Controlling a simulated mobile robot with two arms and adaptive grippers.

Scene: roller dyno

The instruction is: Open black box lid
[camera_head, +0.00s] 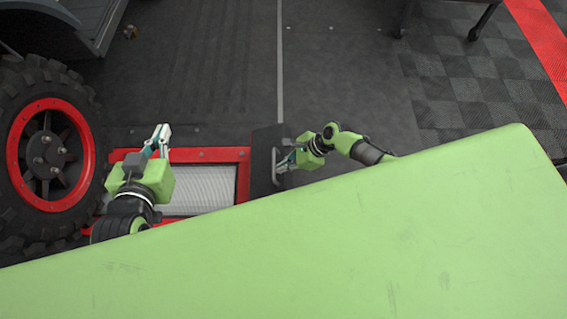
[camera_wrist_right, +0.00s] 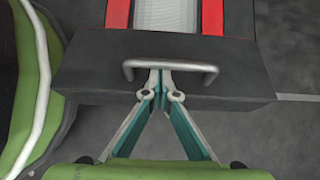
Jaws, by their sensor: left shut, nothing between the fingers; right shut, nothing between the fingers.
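The black box (camera_head: 262,140) sits at the right end of the red roller frame. In the right wrist view its dark top and front face (camera_wrist_right: 90,62) fill the upper part, with a grey bar handle (camera_wrist_right: 190,66) on the front. No gap at the lid shows. My right gripper (camera_wrist_right: 160,78) is shut and empty, its fingertips at the middle of the handle bar; I cannot tell whether they touch it or reach under it. In the head view the right gripper (camera_head: 283,163) is beside the box's right side. My left gripper (camera_head: 161,137) is shut and empty above the roller frame.
The red frame (camera_head: 243,180) with grey mesh rollers (camera_head: 205,190) lies left of the box. A large black tire with a red rim (camera_head: 50,155) stands at the left. Dark floor (camera_head: 340,80) is clear beyond the box. A green surface (camera_head: 400,240) covers the foreground.

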